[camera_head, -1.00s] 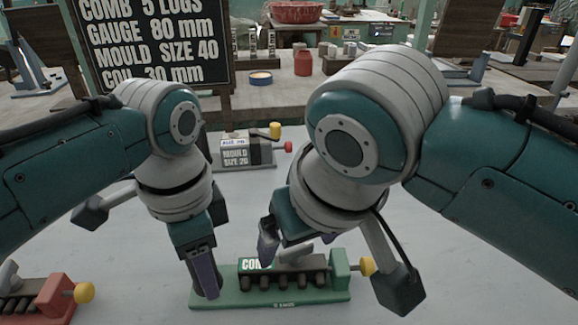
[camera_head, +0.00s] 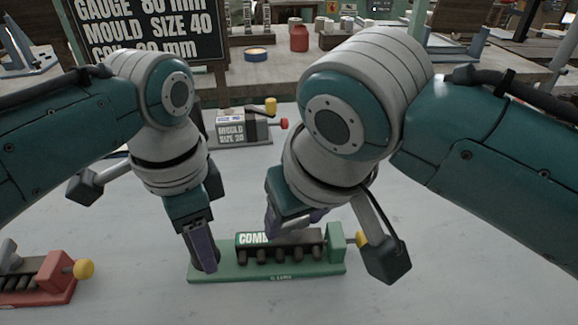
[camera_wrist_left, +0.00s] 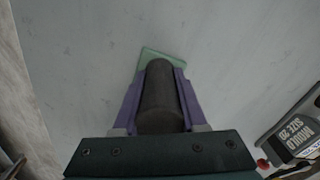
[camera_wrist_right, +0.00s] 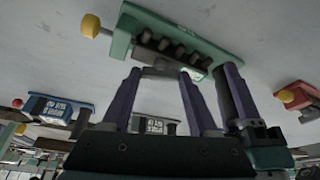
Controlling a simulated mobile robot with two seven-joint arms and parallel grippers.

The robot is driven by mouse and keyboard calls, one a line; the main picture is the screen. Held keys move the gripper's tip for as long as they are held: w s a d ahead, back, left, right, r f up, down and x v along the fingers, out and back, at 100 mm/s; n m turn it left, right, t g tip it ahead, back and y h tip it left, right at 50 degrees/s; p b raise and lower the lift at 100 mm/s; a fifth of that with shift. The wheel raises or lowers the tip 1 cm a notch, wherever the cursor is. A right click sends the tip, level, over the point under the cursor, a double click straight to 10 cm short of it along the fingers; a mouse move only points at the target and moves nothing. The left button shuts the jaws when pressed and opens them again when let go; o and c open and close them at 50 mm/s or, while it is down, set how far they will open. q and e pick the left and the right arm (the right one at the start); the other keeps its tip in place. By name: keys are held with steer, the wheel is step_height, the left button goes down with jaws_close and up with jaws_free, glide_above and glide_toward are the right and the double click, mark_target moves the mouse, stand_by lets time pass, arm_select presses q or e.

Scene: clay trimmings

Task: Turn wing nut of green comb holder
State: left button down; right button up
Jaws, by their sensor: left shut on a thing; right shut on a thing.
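The green comb holder (camera_head: 262,274) lies on the grey table, with a row of dark blocks, a COMB label and a yellow knob (camera_head: 361,239) at its right end. My left gripper (camera_head: 203,250) points down at its left end and is shut on a dark round post (camera_wrist_left: 160,100). My right gripper (camera_head: 293,228) is over the middle of the holder. In the right wrist view, its purple fingers are shut on the grey wing nut (camera_wrist_right: 160,73). The fingers mostly hide the wing nut in the head view.
A red holder (camera_head: 55,275) with a yellow knob stands at the left front. A grey holder marked MOULD SIZE 20 (camera_head: 232,130) stands behind the green one. A dark sign (camera_head: 150,30) and a wooden shelf are at the back. The table right of the green holder looks clear.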

steer(key=c, duration=0.4)
steer(key=shift+n+g+y, duration=0.3)
steer(key=shift+n+y, duration=0.3)
steer(key=shift+n, duration=1)
steer(key=o, duration=1.4)
steer(key=v, duration=1.2)
